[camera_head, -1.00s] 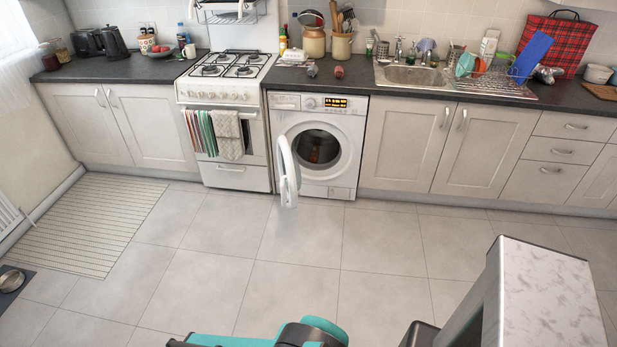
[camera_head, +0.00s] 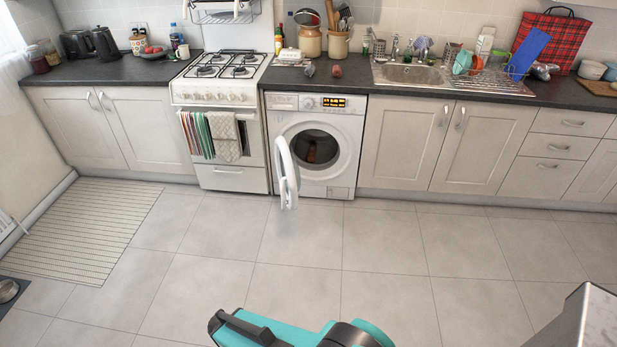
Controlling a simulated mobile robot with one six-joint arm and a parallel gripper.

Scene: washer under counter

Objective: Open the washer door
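The white washer (camera_head: 345,182) stands under the dark counter, between the cooker and the cupboards. Its round door (camera_head: 287,172) is swung out from the front on the left side and stands well open, seen nearly edge-on. The round opening and dark drum (camera_head: 316,150) are in plain view, with something reddish-brown showing dimly inside. The display on its panel (camera_head: 335,103) is lit orange. Teal and black parts of my arm show at the bottom edge, well apart from the door. My gripper's fingers are not in view.
A white cooker (camera_head: 228,175) with towels on its rail stands left of the washer. Cupboards (camera_head: 395,145) and drawers run to the right. A striped mat (camera_head: 85,225) lies at left. A grey-topped block (camera_head: 598,325) juts in at lower right. The tiled floor before the washer is clear.

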